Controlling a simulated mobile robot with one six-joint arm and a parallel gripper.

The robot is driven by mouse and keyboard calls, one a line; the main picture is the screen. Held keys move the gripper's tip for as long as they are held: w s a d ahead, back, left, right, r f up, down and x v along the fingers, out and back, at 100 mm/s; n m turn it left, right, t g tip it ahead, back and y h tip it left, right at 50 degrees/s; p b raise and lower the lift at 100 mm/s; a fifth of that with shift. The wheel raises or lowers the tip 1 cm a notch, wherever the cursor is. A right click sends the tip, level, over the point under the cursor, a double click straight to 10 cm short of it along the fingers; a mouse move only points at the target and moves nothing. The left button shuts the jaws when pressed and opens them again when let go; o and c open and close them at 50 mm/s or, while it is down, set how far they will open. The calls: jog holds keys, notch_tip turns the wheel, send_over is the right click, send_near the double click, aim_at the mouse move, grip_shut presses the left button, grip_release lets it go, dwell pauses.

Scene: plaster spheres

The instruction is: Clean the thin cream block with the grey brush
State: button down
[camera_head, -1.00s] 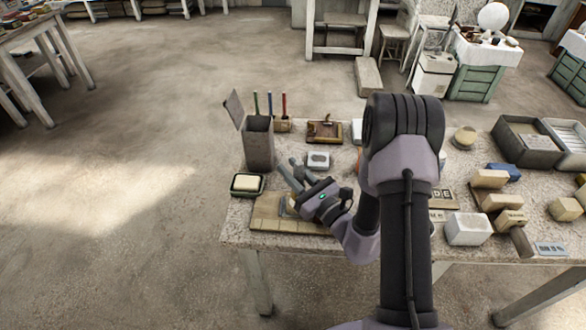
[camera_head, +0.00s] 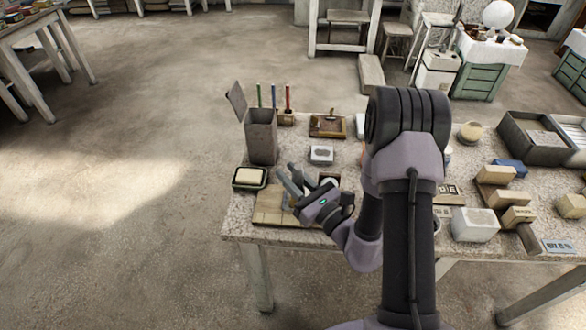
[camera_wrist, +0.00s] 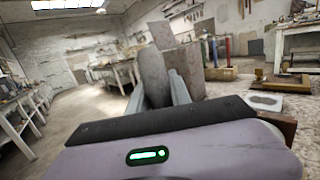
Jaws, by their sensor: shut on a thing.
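My gripper (camera_head: 288,180) is above the tan slatted board (camera_head: 268,208) at the table's left front. Its fingers are shut on a grey, round-topped piece that looks like the grey brush (camera_wrist: 154,75), upright between them in the wrist view. In the head view a little grey shows under the fingers, but its lower end is unclear. A cream block (camera_head: 249,174) lies in a small black dish left of the board. Other cream blocks (camera_head: 497,173) lie at the right. I cannot tell which is the thin one. My arm hides the table's middle.
A tall grey box (camera_head: 262,138) with a tilted lid stands behind the gripper; it also shows in the wrist view (camera_wrist: 188,70). Beside it are pencils in a holder (camera_head: 286,118), a wooden tray (camera_head: 327,127) and a white block (camera_head: 321,155). A dark open box (camera_head: 530,150) stands right.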

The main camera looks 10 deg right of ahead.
jog(key=shift+s+r, duration=0.1)
jog(key=shift+s, duration=0.2)
jog(key=shift+w+d, duration=0.1)
jog(key=shift+f+b, duration=0.25)
jog(key=shift+b, duration=0.25)
jog(key=shift+d, duration=0.1)
